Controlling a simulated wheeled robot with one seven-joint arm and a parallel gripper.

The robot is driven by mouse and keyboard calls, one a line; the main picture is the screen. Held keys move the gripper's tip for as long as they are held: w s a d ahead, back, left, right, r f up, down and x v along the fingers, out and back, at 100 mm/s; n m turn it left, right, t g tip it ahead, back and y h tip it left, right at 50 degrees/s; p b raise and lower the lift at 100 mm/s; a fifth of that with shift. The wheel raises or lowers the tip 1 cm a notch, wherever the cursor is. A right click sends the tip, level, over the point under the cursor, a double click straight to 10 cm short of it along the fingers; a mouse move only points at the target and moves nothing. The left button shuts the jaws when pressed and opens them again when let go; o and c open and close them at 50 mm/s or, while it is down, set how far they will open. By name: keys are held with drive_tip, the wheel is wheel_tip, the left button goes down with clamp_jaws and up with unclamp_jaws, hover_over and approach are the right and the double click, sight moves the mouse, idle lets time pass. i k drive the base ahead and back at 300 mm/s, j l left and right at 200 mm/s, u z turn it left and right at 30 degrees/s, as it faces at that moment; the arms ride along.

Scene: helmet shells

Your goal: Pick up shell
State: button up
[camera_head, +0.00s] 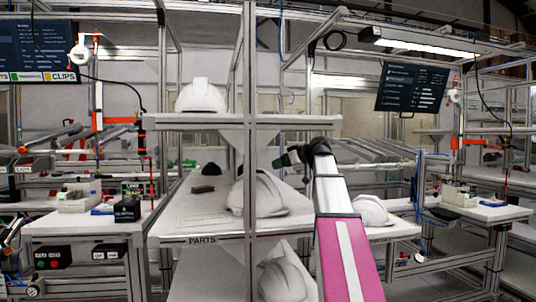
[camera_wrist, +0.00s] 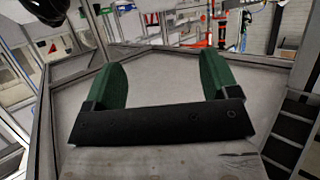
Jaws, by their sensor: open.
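White helmet shells stand on the rack in the head view. One shell (camera_head: 200,96) sits on the upper shelf at the left. A second shell (camera_head: 265,195) is on the middle PARTS shelf, partly behind a post. A third shell (camera_head: 371,211) is right of my arm, and a fourth shell (camera_head: 285,277) is low down, partly cut off. My gripper (camera_head: 286,159) is above the middle shelf, higher than the second shell. In the wrist view my gripper (camera_wrist: 162,64) has its green fingers wide apart with nothing between them.
Metal posts and the upper shelf (camera_head: 290,119) frame the space around my gripper. A dark rounded object (camera_head: 211,169) and a brown block (camera_head: 202,189) lie on the middle shelf. A dark object (camera_wrist: 45,10) shows at the wrist view's top left. Side workbenches stand left and right.

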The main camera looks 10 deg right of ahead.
sight(200, 96)
drive_tip(key=k+l, duration=0.35)
drive_tip(key=l, duration=0.15)
drive_tip(key=k+l, duration=0.35)
drive_tip(key=l, duration=0.15)
